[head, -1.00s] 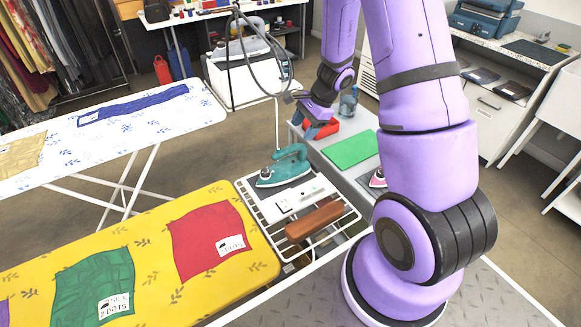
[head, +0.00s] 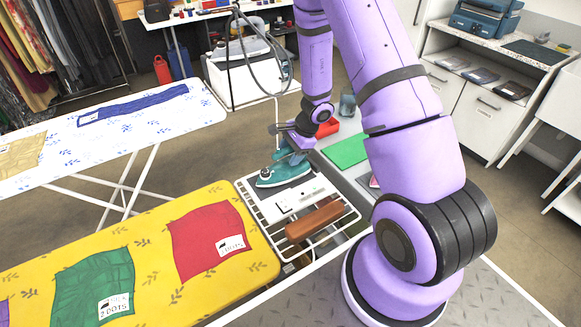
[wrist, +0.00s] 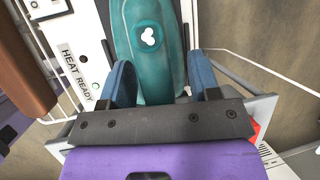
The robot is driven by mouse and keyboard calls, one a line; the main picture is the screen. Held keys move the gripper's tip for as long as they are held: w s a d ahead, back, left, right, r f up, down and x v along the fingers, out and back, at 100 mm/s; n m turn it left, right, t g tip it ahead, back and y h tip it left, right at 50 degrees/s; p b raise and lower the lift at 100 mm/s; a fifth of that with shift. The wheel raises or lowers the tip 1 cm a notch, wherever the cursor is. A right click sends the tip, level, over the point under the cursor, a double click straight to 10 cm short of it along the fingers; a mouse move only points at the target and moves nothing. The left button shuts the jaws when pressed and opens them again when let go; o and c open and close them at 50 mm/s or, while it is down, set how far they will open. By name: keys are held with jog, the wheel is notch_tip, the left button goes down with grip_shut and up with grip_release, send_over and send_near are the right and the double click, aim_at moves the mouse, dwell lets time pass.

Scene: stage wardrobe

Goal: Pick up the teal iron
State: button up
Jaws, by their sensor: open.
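The teal iron (head: 284,172) sits on the white wire rest at the end of the yellow ironing board. Its handle is partly hidden by my gripper in the head view. In the wrist view the iron (wrist: 147,50) lies straight ahead, its near end between my two blue fingertips. My gripper (wrist: 155,85) is open, with one finger on each side of the iron. I cannot tell whether either finger touches it. In the head view my gripper (head: 292,148) is at the iron's back end.
A red container (head: 327,128) and a green mat (head: 347,150) are on the grey surface to the right. A cable rises behind the iron.

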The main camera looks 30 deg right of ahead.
jog(key=shift+f, duration=0.1)
jog(key=shift+c, duration=0.2)
grip_shut()
